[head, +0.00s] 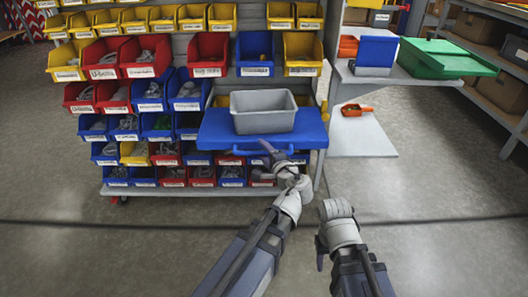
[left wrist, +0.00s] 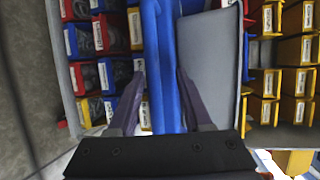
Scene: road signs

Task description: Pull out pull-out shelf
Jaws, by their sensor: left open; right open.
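The blue pull-out shelf (head: 215,130) sits on the front of the bin rack, with a grey bin (head: 264,112) on top and a blue bar handle (head: 248,152) along its front edge. My left gripper (head: 272,154) is at the handle, right of its middle. In the left wrist view my left gripper's fingers (left wrist: 160,100) are apart, with the blue shelf's front (left wrist: 158,40) between them; I cannot tell whether they touch the handle. The grey bin also shows there (left wrist: 210,60).
Rows of red, blue and yellow bins (head: 145,57) fill the rack around the shelf. A side table with a green bin (head: 445,58) stands at the right, with an orange scoop (head: 356,110) on its lower board. The floor in front is clear.

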